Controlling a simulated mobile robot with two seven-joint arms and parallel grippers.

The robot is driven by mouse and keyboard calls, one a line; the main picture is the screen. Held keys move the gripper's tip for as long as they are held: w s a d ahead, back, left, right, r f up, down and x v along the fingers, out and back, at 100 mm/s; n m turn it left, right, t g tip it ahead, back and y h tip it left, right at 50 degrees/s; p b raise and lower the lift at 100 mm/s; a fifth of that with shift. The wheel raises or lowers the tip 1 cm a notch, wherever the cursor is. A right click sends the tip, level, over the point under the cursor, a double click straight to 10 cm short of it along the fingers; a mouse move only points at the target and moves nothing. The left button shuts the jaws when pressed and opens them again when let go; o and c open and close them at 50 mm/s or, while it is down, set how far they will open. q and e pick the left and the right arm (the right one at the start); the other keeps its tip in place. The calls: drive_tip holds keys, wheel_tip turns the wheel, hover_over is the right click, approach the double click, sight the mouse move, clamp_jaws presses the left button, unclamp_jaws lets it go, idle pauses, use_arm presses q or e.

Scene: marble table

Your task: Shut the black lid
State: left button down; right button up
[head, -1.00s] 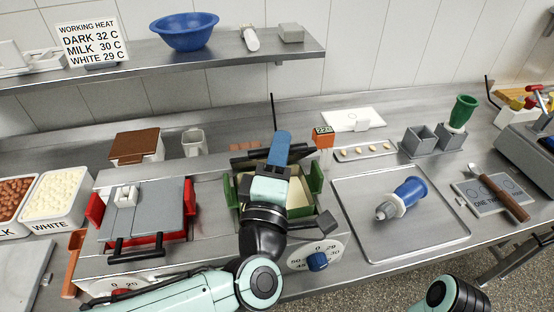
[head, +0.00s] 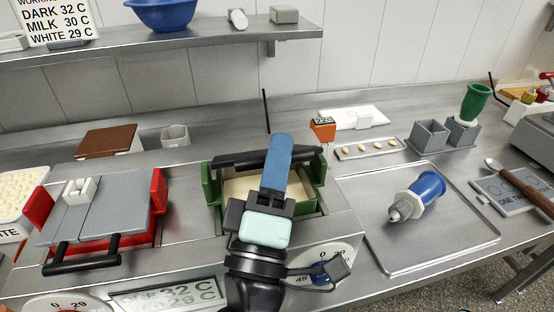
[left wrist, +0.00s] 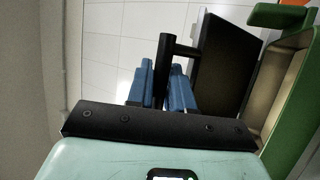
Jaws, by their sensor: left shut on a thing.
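The black lid (head: 236,158) stands raised at the back of the green-sided tank (head: 210,187), which holds pale cream contents. In the head view it shows mostly as a dark edge, partly hidden behind my left gripper (head: 281,145). In the left wrist view the black lid (left wrist: 224,62) shows as a dark panel beside the green wall of the tank. Its black bar handle lies between the blue fingers of my left gripper (left wrist: 160,88), which is shut on it. My right gripper is not in view.
A red-sided tank (head: 158,190) with a grey lid stands left of the green one. A metal tray (head: 440,240) with a blue-and-white tool (head: 418,195) lies to the right. A shelf (head: 200,42) runs above the back, with a blue bowl (head: 162,14) on it.

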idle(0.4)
use_arm(q)
drive_tip(key=c, duration=1.1)
unclamp_jaws()
drive_tip(key=v, duration=1.3)
drive_tip(key=shift+s, duration=0.2)
drive_tip(key=shift+f, duration=0.1)
